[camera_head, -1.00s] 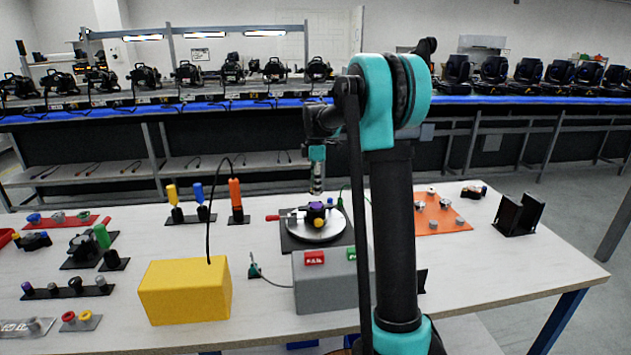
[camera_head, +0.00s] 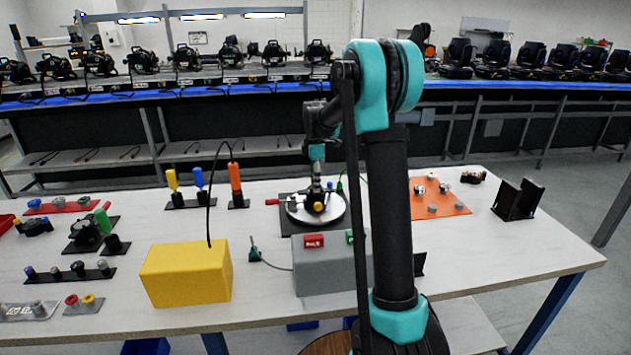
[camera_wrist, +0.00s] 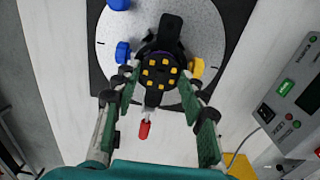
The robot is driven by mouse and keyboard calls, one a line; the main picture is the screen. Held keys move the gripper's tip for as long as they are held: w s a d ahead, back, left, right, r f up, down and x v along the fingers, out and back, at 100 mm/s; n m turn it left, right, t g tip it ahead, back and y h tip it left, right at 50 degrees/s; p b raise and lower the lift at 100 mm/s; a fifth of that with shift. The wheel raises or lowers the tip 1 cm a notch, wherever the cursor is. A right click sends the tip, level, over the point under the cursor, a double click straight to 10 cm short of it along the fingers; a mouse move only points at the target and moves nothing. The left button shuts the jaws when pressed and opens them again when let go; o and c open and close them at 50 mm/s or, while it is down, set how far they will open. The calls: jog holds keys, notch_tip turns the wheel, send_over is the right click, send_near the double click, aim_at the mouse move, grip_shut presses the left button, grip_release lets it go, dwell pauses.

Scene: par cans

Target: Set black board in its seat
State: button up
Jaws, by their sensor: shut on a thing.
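The black board (camera_wrist: 160,72) is round with yellow squares on its face. In the wrist view it lies between my fingers, over a black holder on a pale round plate (camera_wrist: 207,35). My gripper (camera_wrist: 160,82) is shut on the board, a fingertip at each side. In the head view my gripper (camera_head: 317,191) is down at the middle of the round plate (camera_head: 338,213), and the board is mostly hidden there. I cannot tell whether the board rests fully in a seat.
A blue knob (camera_wrist: 123,52), a yellow knob (camera_wrist: 196,68) and a red-tipped handle (camera_wrist: 144,130) surround the holder. A grey box with buttons (camera_head: 330,270) and a yellow box (camera_head: 186,273) stand in front. An orange mat (camera_head: 450,208) lies right.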

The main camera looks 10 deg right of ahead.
jog(key=shift+f, duration=0.1)
dwell(0.6)
jog(key=o, duration=0.7)
jog(key=shift+o, duration=0.5)
jog(key=o, duration=0.4)
jog(key=shift+o, duration=0.2)
notch_tip(320, 180, up, 12)
